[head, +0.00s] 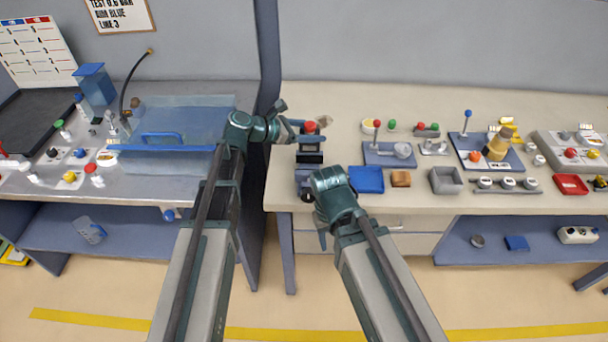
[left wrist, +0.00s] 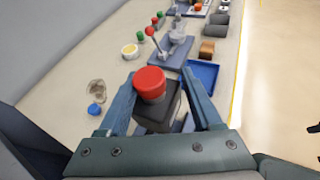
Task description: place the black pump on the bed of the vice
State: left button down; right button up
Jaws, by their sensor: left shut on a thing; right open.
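The black pump (head: 310,157) has a dark block body and a red round cap. My left gripper (head: 308,136) is shut on it and holds it upright at the left end of the right bench. In the left wrist view the pump (left wrist: 155,105) sits between the two blue fingers. A blue-grey thing (head: 304,178) shows just below the pump and may be the vice; my right arm partly covers it. I cannot tell whether the pump touches it. My right gripper (head: 314,216) is open and empty, near the bench's front edge.
Right of the pump are a blue tray (head: 367,180), a brown block (head: 401,179) and a blue-based fixture (head: 388,154) with a red-knobbed lever. A grey open box (head: 445,181) stands further right. A gap separates this bench from the left bench (head: 60,185).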

pick_arm(q)
jog(key=shift+f+b, duration=5.15)
jog(key=shift+r, duration=0.1)
jog(key=c, duration=0.5)
grip_release()
jog(key=o, duration=0.4)
jog(key=shift+o, duration=0.2)
